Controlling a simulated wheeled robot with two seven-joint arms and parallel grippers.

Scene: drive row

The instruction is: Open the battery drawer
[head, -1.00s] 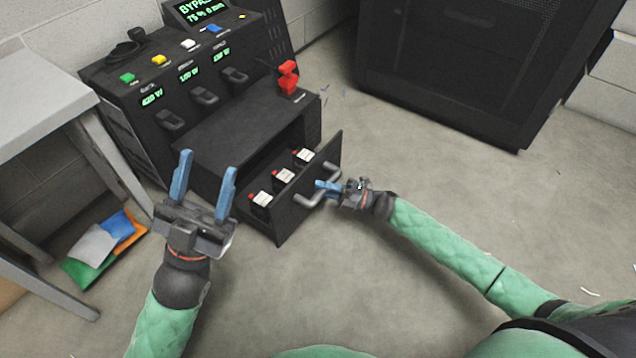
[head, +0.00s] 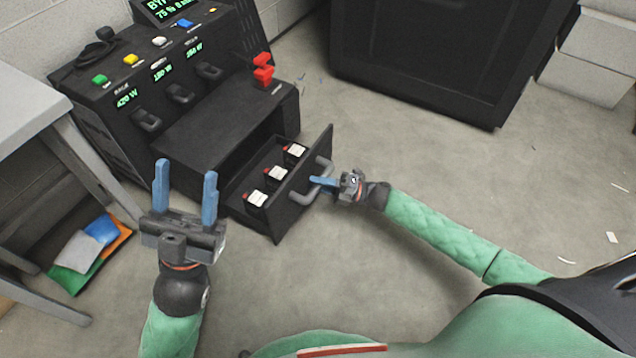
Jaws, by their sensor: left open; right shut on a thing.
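The battery drawer (head: 290,205) stands pulled out from the low front of the black power unit (head: 205,125). Several dark batteries with white labels and red ends, such as this battery (head: 276,174), lie in it. A grey bar handle (head: 302,198) is on the drawer's front panel.
A grey table (head: 30,115) stands at the left, with coloured packets (head: 92,250) on the floor by its legs. A red switch (head: 263,70) sits on the unit's right. A black cabinet (head: 430,55) stands at the back.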

